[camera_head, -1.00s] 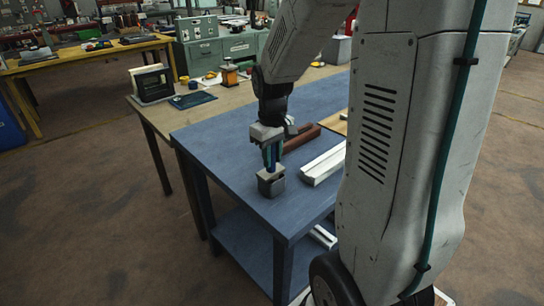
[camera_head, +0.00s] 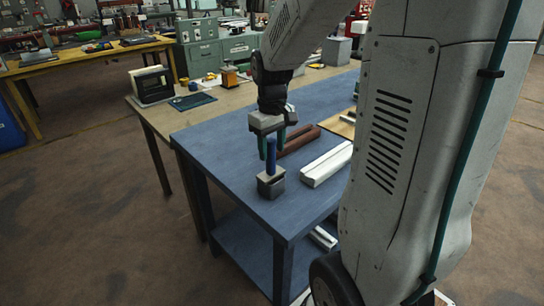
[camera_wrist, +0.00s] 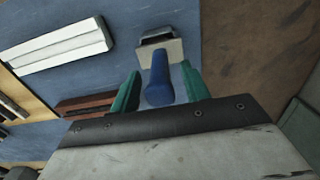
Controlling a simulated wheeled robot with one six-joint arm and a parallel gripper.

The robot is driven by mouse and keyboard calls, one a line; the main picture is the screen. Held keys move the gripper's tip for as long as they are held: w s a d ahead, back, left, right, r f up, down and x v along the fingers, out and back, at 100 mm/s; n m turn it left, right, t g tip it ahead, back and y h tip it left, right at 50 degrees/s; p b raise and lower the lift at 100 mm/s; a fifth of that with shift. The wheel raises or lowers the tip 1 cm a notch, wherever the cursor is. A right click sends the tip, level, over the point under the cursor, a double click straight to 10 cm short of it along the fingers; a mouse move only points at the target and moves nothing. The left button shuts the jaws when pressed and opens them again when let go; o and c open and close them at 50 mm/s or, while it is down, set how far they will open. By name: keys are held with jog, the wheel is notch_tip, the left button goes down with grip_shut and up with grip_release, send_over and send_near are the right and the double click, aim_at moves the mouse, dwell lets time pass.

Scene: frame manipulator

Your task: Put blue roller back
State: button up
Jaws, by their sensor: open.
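The blue roller (camera_head: 271,157) stands upright in a small grey metal holder (camera_head: 271,186) near the front edge of the blue table. In the wrist view the roller (camera_wrist: 159,82) lies between the two green fingers, with the holder (camera_wrist: 159,46) beyond it. My gripper (camera_head: 271,146) is open around the upper part of the roller, with a visible gap at the fingers in the wrist view. The roller's lower end is hidden inside the holder.
A white grooved bar (camera_head: 326,165) and a reddish-brown bar (camera_head: 298,140) lie on the blue table (camera_head: 222,150) right of the holder. The table surface left of the holder is clear. A wooden bench with a dark framed box (camera_head: 152,86) stands behind.

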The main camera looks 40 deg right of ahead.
notch_tip(320, 180, up, 8)
jog(key=shift+f, duration=0.2)
jog(key=shift+s+a+r, duration=0.1)
jog(key=shift+a+r, duration=0.05)
jog(key=shift+r, duration=0.15)
jog(key=s+a+t, duration=0.1)
jog(key=s+a, duration=1.3)
jog(key=s, duration=0.5)
jog(key=shift+a+r, duration=0.15)
jog(key=shift+c, duration=1.1)
